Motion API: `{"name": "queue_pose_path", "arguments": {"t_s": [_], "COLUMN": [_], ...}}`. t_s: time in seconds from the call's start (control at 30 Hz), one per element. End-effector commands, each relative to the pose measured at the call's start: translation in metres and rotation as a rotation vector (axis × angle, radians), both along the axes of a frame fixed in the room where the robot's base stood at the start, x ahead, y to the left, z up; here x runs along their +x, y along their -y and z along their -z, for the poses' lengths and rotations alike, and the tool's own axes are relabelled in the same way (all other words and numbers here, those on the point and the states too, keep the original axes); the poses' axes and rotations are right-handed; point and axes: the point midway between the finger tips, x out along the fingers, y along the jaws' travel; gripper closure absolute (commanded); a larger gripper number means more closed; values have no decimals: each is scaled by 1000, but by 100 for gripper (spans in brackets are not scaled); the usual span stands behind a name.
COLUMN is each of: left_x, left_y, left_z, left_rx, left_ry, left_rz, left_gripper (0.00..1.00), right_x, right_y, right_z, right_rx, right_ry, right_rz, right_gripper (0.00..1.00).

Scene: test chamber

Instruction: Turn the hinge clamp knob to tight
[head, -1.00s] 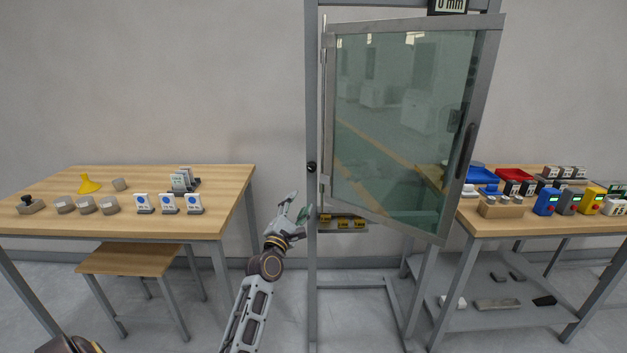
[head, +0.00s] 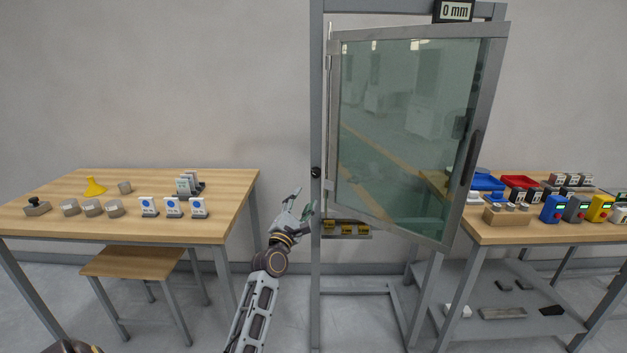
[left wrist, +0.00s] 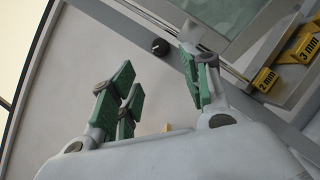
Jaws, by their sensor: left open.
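The hinge clamp knob (head: 316,172) is a small black round knob on the left post of the grey frame. In the left wrist view the knob (left wrist: 160,46) shows beyond the fingers with a light mark on it; its setting is too small to read. My left gripper (head: 304,200) is open and empty, below and slightly left of the knob, apart from it. Its green-padded fingers (left wrist: 163,82) stand spread in the left wrist view. The glass door (head: 400,120) hangs on this post and stands ajar. My right gripper is not in view.
A display (head: 454,11) above the door reads 0 mm. A ledge below the door holds yellow gauge blocks (head: 346,227), two marked 2 mm and 3 mm (left wrist: 264,80). A wooden table (head: 130,180) stands left, another table (head: 500,232) right. Free space lies between left table and frame.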

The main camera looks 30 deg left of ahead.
Motion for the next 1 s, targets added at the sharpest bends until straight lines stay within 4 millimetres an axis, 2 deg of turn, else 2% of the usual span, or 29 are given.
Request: {"name": "queue_pose_path", "arguments": {"t_s": [0.6, 1.0], "left_x": [50, 82], "left_y": [-11, -18], "left_z": [-15, -26], "left_rx": [2, 1], "left_ry": [-1, 1], "left_rz": [0, -1], "left_gripper": [53, 53], "right_x": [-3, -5], "right_y": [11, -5], "right_z": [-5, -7], "right_rx": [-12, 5], "right_ry": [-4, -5], "right_rz": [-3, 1], "right_gripper": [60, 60]}}
